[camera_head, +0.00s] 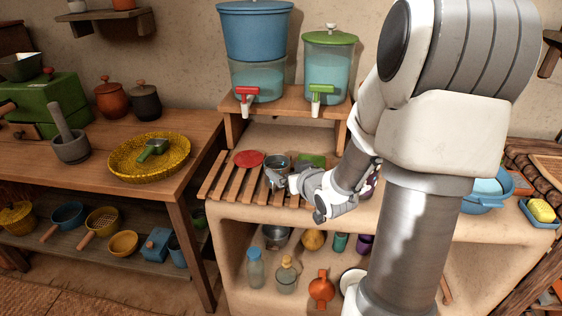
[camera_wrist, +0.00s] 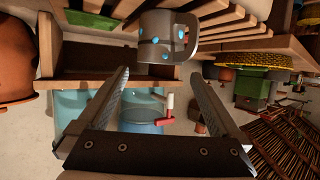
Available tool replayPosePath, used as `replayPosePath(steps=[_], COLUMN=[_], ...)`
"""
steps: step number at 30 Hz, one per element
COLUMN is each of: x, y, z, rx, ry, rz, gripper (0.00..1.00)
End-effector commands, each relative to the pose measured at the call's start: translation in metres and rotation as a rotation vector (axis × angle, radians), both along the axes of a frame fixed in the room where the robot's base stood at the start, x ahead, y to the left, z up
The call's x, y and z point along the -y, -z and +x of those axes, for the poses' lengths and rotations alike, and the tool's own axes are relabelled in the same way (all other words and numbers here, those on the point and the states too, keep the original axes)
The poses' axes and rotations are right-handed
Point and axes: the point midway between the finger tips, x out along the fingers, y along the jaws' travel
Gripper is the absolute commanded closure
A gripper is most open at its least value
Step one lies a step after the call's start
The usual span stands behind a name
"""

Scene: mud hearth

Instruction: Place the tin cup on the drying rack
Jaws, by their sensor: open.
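The tin cup (camera_head: 278,162) is grey and stands upright on the slatted wooden drying rack (camera_head: 232,183). In the wrist view, which is upside down, the cup (camera_wrist: 165,38) shows blue dots and a handle, with the rack slats (camera_wrist: 222,22) beside it. My gripper (camera_head: 279,178) is at the near side of the cup in the head view. In the wrist view my gripper (camera_wrist: 159,74) is open and empty, with its fingers spread apart. The cup lies just beyond the fingertips, and I see no finger closed on it.
A red disc (camera_head: 249,159) lies on the rack left of the cup, and a green object (camera_head: 312,160) is to its right. A bench (camera_head: 285,98) behind carries a blue dispenser (camera_head: 257,40) and a green-lidded dispenser (camera_head: 328,65). A side table (camera_head: 100,187) stands left.

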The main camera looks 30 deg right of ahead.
Motion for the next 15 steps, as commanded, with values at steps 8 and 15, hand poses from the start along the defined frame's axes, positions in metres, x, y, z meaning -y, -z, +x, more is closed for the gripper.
replayPosePath(steps=[8, 15], x=[-0.002, -0.003], y=[-0.016, -0.016], z=[-0.035, -0.040], rx=[0.000, 0.000], ry=[0.001, 0.000], rz=[-0.001, 0.001], gripper=[0.00, 0.00])
